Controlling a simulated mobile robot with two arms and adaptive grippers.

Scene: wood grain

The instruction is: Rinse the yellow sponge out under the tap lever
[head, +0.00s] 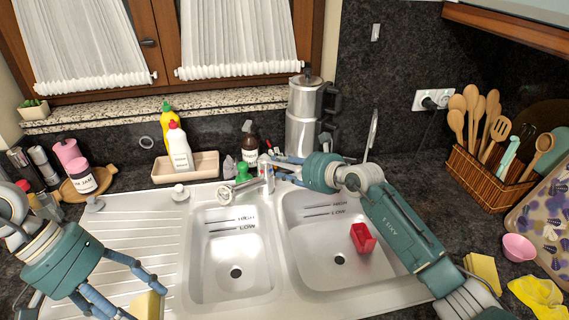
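A yellow sponge (147,306) is at the bottom left, cut off by the picture's lower edge. My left gripper (148,303) has its blue fingers on either side of it, and it appears gripped. They are over the ribbed drainboard, left of the basins. The chrome tap (246,186) stands behind the sink, its spout pointing left over the left basin. My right gripper (272,170) is at the tap's upper body, with its fingers apart around the lever area. The lever is mostly hidden, and contact is unclear. I see no water running.
The left basin (232,240) is empty; the right basin (310,262) holds a red container (362,238). Bottles (179,148) stand in a tray behind the drainboard. Another yellow sponge (484,271) and a yellow cloth (537,294) lie on the right counter.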

